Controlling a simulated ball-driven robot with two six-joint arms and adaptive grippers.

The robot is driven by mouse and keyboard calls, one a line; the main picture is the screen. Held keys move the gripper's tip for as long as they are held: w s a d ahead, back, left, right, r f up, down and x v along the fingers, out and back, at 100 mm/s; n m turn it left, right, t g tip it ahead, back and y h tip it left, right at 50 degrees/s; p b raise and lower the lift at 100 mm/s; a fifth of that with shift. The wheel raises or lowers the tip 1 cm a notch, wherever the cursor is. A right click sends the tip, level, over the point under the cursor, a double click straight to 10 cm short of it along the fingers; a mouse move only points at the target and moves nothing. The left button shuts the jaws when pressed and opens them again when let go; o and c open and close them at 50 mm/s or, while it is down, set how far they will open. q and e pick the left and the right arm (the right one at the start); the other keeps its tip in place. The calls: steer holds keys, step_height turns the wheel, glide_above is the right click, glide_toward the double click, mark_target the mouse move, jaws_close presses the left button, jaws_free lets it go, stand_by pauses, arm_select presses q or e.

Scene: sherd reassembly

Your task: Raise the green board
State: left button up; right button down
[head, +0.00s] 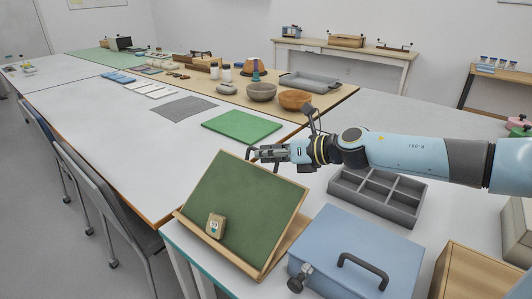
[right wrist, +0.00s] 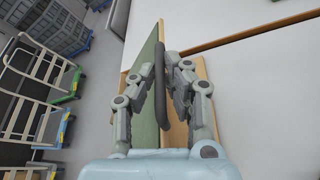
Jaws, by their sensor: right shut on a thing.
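The green board (head: 245,205) in a wooden frame stands tilted up from its wooden base (head: 288,243), at the near edge of the table. A small tan block with a label (head: 215,226) is on its lower left face. My right gripper (head: 257,154) is at the board's top edge. In the right wrist view its fingers are closed on a dark bar handle (right wrist: 161,85) beside the green board (right wrist: 147,90), seen nearly edge-on. My left gripper is not in view.
A blue box with a dark handle (head: 350,250) stands close to the right of the board. A grey compartment tray (head: 378,196) lies behind it. A flat green mat (head: 242,127) and bowls (head: 262,92) are farther back. Chairs (head: 100,190) line the left side.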

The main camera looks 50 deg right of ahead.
steer(key=shift+a+r, duration=0.35)
steer(key=shift+r, duration=0.05)
steer(key=shift+p, duration=0.3)
steer(key=c, duration=1.7)
jaws_free()
steer(key=shift+o, duration=0.2)
steer(key=shift+a, duration=0.1)
step_height(320, 180, up, 10)
